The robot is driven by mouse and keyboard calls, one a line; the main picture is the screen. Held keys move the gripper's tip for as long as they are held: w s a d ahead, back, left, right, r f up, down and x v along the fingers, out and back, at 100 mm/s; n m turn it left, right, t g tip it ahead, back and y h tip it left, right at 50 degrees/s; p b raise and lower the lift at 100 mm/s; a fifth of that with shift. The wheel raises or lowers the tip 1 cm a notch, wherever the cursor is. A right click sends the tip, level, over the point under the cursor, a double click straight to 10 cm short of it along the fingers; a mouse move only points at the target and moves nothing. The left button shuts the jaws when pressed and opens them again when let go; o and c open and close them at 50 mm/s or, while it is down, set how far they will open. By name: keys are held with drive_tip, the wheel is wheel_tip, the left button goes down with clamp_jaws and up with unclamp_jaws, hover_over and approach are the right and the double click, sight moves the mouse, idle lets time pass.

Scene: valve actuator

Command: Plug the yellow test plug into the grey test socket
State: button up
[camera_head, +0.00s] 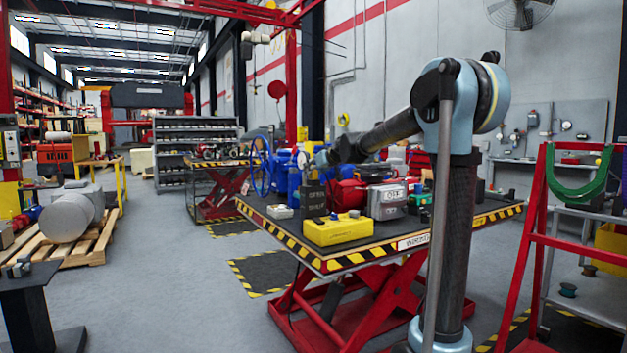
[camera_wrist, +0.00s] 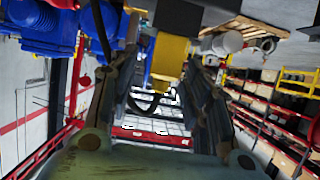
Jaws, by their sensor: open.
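A yellow block, apparently the test plug (camera_wrist: 170,56), shows between the fingers of my gripper (camera_wrist: 163,72) in the wrist view. It adjoins a dark block (camera_wrist: 182,14), and a black cable loops beside it. The fingers are spread around it; I cannot tell whether either touches it. In the head view my gripper (camera_head: 322,160) is above the near left part of the table, over a dark upright block (camera_head: 313,197). I cannot tell the grey test socket for sure; a grey housing (camera_head: 388,200) stands right of the block.
The lift table (camera_head: 375,250) has a striped edge. A yellow box (camera_head: 337,231) stands at its near corner, with a small pale grey box (camera_head: 280,212) to the left. Red and blue equipment stands close behind my gripper. A red frame (camera_head: 530,250) is at the right.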

drive_tip(key=shift+w+a+f, duration=0.1)
drive_tip(key=shift+w+a, duration=0.05)
drive_tip(key=shift+w, duration=0.05)
clamp_jaws()
